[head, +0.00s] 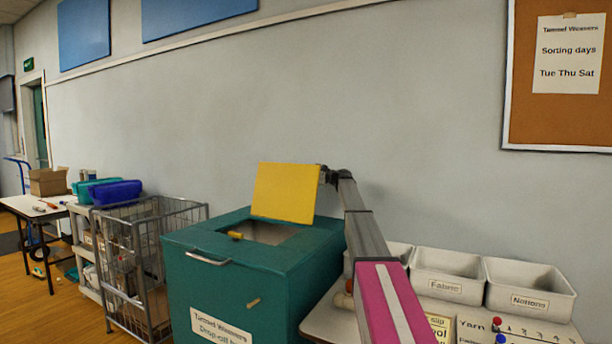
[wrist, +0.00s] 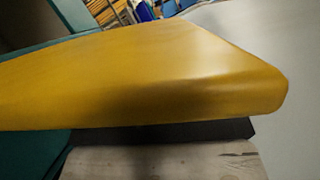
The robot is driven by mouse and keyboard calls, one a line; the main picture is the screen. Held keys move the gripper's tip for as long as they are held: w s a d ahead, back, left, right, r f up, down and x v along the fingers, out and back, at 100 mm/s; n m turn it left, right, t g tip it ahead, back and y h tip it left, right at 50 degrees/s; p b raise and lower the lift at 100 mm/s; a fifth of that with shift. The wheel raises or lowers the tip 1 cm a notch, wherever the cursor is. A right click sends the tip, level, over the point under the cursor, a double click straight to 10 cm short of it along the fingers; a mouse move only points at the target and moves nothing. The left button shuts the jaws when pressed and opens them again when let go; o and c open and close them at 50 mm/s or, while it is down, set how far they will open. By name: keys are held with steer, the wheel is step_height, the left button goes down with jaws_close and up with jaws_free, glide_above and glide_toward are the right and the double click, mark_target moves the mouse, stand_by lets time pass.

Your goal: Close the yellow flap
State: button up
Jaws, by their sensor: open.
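The yellow flap (head: 285,192) stands raised, leaning slightly back, at the rear of the square opening (head: 268,231) in the top of the teal drop-off box (head: 290,262). The opening is uncovered. In the wrist view the flap (wrist: 150,75) fills much of the picture, very close to the camera. My gripper (head: 326,176) is at the flap's upper right edge, small and dark in the head view. It is open. Whether it touches the flap cannot be told. Its fingertips are not clear in the wrist view.
White bins (head: 530,286) stand on a table right of the box, behind my arm. A wire cage trolley (head: 150,255) stands left of the box. A wall rises behind. A small yellow piece (head: 235,235) lies at the opening's left edge.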

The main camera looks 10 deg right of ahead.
steer(key=shift+a, duration=0.15)
jaws_close()
steer(key=shift+s+a+r, duration=0.2)
steer(key=shift+s+a, duration=0.05)
steer(key=shift+s, duration=0.05)
steer(key=s+a+r+n+h, duration=0.1)
steer(key=s+a+n+h, duration=0.1)
steer(key=s+a+n, duration=0.4)
steer(key=s+a+n+h, duration=0.15)
steer(key=s+a, duration=0.25)
steer(key=s, duration=0.4)
steer(key=s+a+f+n+h, duration=0.1)
steer(key=s+a+f+n, duration=0.2)
steer(key=s+a+f, duration=0.1)
steer(key=s+a+f+n+t+h, duration=0.1)
steer(key=s+a+f+n+h, duration=0.1)
steer(key=s+f, duration=0.5)
steer(key=shift+s+a+f+n, duration=0.3)
steer(key=shift+a+f+n, duration=0.5)
steer(key=shift+a, duration=0.45)
